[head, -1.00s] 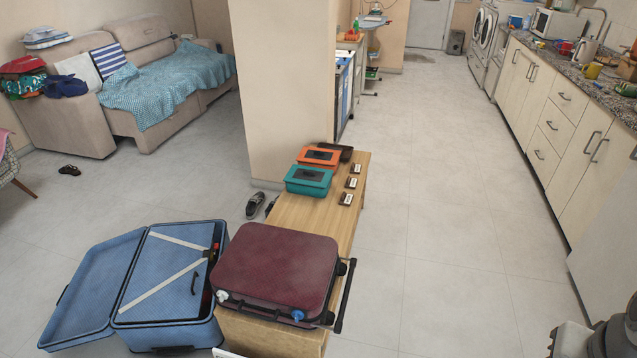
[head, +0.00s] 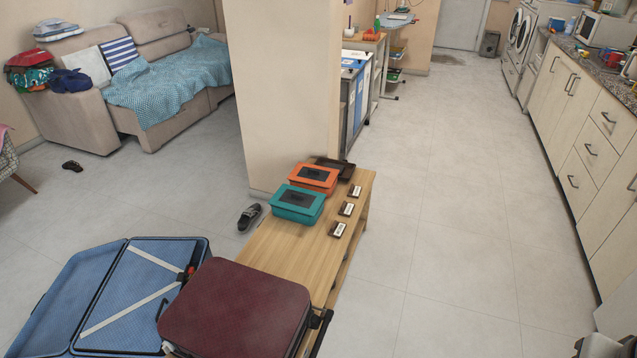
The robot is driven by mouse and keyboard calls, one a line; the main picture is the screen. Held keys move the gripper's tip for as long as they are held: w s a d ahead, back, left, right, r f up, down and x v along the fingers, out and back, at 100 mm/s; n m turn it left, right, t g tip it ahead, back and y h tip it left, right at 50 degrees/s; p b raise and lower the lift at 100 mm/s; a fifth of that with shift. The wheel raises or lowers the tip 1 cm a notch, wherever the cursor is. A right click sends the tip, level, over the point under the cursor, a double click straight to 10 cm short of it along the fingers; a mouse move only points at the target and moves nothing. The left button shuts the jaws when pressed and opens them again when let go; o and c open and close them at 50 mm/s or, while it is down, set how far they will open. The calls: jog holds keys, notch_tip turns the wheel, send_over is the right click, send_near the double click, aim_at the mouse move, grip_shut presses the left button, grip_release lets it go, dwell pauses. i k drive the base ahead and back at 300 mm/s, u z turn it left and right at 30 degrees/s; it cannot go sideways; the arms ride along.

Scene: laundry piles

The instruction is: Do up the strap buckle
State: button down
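An open blue suitcase (head: 60,305) lies at the bottom left in the head view. Two white straps (head: 128,312) cross its right half and converge toward its right edge. A small red and black piece (head: 188,273), which may be the buckle, sits where they meet. It is too small to tell whether its halves are joined. The maroon suitcase (head: 237,308) stands in front and hides part of the blue one's right side.
The maroon suitcase rests on a wooden bench (head: 283,250), which also carries a teal box (head: 298,205), an orange box (head: 314,178) and several small labelled blocks. A pillar (head: 280,90) stands behind. Clear floor (head: 430,240) lies between bench and kitchen cabinets (head: 590,140).

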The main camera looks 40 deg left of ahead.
aim_at(188, 271)
jog(key=z, duration=0.05)
jog(key=i, duration=2.3)
jog(key=u, duration=1)
jog(key=k, duration=0.1)
jog(key=u, duration=2.55)
jog(key=i, duration=1)
jog(key=u, duration=0.1)
